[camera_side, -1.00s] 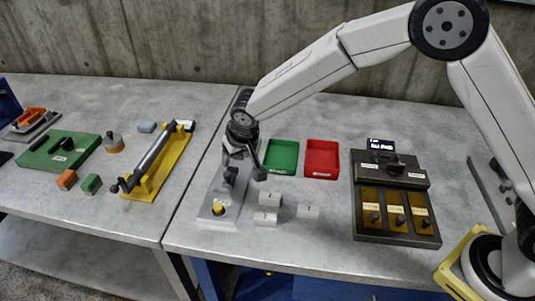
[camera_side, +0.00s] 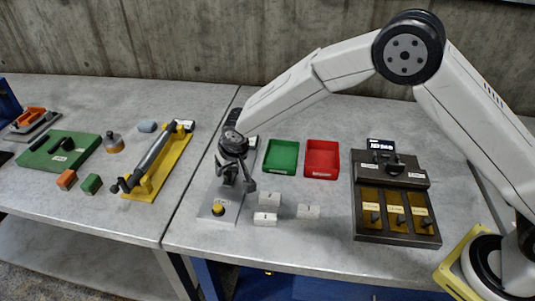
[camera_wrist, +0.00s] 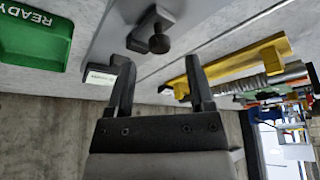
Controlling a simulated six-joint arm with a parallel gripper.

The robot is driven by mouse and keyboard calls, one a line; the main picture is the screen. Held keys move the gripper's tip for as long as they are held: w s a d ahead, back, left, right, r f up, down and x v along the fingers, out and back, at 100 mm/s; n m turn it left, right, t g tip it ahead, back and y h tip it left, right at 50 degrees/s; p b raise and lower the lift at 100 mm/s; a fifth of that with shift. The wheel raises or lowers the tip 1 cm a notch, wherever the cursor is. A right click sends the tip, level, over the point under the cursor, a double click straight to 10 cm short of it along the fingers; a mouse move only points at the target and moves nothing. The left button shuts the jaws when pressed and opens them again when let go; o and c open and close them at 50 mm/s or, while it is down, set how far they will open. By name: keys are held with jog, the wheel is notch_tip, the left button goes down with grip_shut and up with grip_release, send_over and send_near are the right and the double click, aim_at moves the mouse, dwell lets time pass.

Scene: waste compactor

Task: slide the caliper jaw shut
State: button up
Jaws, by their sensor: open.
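A dark block with a round knob (camera_wrist: 158,42), which looks like the sliding jaw, stands on the grey plate beyond the fingertips, roughly in line with the gap. I see no clear contact. The gap between the caliper's jaws cannot be made out.
Several pale blocks (camera_side: 266,218) lie to the right of the plate. A green tray (camera_side: 281,157) and a red tray (camera_side: 322,159) stand behind them. A dark box with yellow slots (camera_side: 396,213) is farther right. A yellow stand (camera_side: 148,188) is on the left table, across the gap.

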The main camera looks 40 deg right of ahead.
aim_at(227, 173)
jog(key=shift+x, duration=1.55)
